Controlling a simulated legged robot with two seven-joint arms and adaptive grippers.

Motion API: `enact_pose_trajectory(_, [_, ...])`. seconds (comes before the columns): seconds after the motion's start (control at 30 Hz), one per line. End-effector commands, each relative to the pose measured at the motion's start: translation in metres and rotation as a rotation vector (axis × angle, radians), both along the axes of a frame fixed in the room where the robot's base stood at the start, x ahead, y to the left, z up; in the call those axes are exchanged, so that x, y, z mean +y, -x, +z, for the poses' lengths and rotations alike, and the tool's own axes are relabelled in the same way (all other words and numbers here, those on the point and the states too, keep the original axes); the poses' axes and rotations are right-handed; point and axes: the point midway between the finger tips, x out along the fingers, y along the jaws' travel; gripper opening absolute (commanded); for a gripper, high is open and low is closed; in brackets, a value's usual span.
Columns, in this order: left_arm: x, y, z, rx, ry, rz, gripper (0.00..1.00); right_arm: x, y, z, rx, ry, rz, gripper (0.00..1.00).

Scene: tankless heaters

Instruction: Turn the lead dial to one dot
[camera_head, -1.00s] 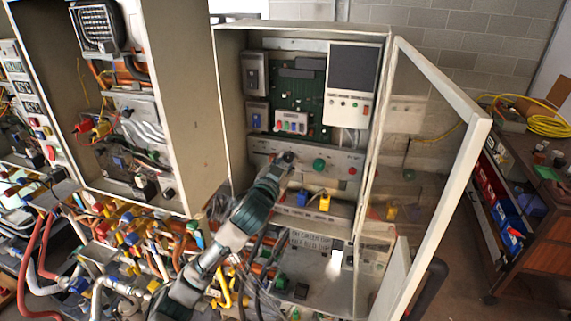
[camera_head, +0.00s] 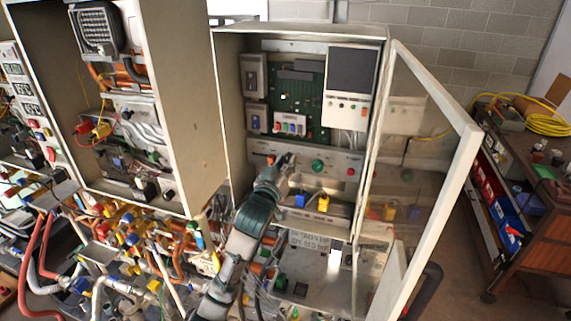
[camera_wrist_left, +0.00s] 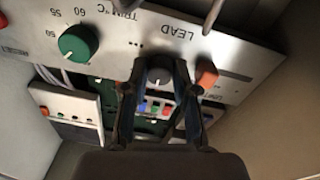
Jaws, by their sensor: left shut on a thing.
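The lead dial (camera_wrist_left: 159,77) is a dark round knob under the word LEAD, upside down in the left wrist view, on a grey panel (camera_head: 337,168). My left gripper (camera_wrist_left: 160,90) is shut on it, one dark finger on each side; the fingers partly hide the knob. A row of small dots (camera_wrist_left: 134,43) is printed beside it; which mark the dial points to I cannot tell. In the head view my left gripper (camera_head: 285,161) reaches the panel from below and covers the dial. My right gripper is not in view.
A green temperature dial (camera_wrist_left: 78,43) and an orange button (camera_wrist_left: 207,76) flank the lead dial. The cabinet's glazed door (camera_head: 427,170) stands open at the right. A dense bank of pipes and valves (camera_head: 120,235) lies at the lower left. A tool cart (camera_head: 530,220) stands far right.

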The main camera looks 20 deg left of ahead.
Motion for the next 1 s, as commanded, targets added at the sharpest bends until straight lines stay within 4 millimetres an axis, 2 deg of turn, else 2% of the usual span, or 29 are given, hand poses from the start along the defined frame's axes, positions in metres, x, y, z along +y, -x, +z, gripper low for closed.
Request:
enact_pose_trajectory(0.33, [0.001,0.0,0.001,-0.002,0.003,0.001,0.0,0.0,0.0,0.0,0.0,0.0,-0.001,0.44])
enact_pose_trajectory(0.37, [0.001,0.0,0.001,-0.002,0.003,0.001,0.33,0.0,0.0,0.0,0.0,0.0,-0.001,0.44])
enact_pose_trajectory(0.43, [0.001,0.0,0.001,-0.002,0.003,0.001,0.5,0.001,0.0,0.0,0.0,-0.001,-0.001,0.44])
enact_pose_trajectory(0.47, [0.001,0.0,0.001,-0.002,0.002,0.001,0.53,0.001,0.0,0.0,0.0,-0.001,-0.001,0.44])
enact_pose_trajectory(0.8, [0.001,0.005,0.001,-0.002,0.002,0.0,0.53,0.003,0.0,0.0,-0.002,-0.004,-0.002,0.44])
enact_pose_trajectory(0.87, [0.001,0.012,0.0,-0.003,0.002,0.0,0.53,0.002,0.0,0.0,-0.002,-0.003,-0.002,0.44])
enact_pose_trajectory(1.0, [0.002,0.038,-0.002,-0.003,0.002,-0.001,0.53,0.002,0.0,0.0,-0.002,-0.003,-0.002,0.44])
